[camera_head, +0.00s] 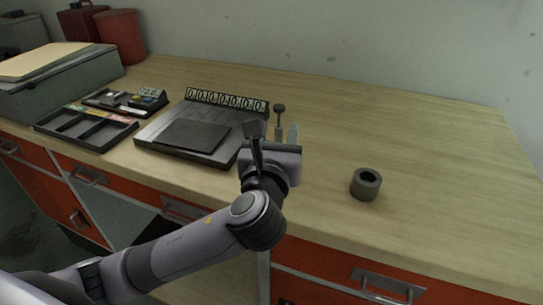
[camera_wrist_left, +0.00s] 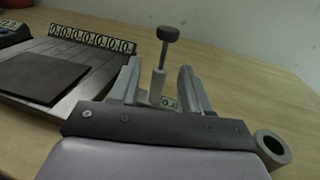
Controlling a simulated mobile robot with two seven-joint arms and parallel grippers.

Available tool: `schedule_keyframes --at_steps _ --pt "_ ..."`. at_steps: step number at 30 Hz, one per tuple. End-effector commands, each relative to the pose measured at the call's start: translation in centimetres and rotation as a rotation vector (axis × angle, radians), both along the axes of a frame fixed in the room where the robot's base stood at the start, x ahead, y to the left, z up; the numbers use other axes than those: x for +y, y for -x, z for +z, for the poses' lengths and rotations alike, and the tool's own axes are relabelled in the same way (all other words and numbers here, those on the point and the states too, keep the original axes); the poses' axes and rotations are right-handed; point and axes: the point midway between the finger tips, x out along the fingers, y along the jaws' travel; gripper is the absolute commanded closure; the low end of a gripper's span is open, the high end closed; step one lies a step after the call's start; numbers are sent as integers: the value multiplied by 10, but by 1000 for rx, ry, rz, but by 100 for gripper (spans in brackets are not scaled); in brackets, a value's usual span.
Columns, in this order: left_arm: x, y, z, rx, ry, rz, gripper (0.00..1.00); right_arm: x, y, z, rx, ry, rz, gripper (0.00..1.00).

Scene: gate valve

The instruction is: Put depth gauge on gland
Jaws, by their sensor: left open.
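The depth gauge (camera_head: 280,108) stands upright on the bench, with a dark round knob on a thin stem; its lower part is partly hidden behind my left gripper (camera_head: 275,140). In the left wrist view the gauge (camera_wrist_left: 157,86) shows a pale body and a small display, between the two fingers of the open left gripper (camera_wrist_left: 159,72) or just beyond them. I see no finger clearly touching it. The gland (camera_head: 366,184), a dark grey ring with a hole, sits on the bench to the right; it also shows in the left wrist view (camera_wrist_left: 271,148). My right gripper is not in view.
A dark flat platform (camera_head: 196,134) with a row of digit tiles (camera_head: 227,100) lies left of the gripper. A compartment tray (camera_head: 86,127), a grey case (camera_head: 60,80) and red containers (camera_head: 121,36) are further left. The bench around and behind the gland is clear.

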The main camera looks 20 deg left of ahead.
Motion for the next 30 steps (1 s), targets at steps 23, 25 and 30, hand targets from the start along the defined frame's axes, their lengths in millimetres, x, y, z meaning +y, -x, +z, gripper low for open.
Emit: schedule_keyframes --at_steps 23,25,30 --pt "-15 81 0 0 1 0 53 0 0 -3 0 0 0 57" --pt "-15 81 0 0 1 0 53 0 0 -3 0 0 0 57" --pt "-15 80 0 0 1 0 53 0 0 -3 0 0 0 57"
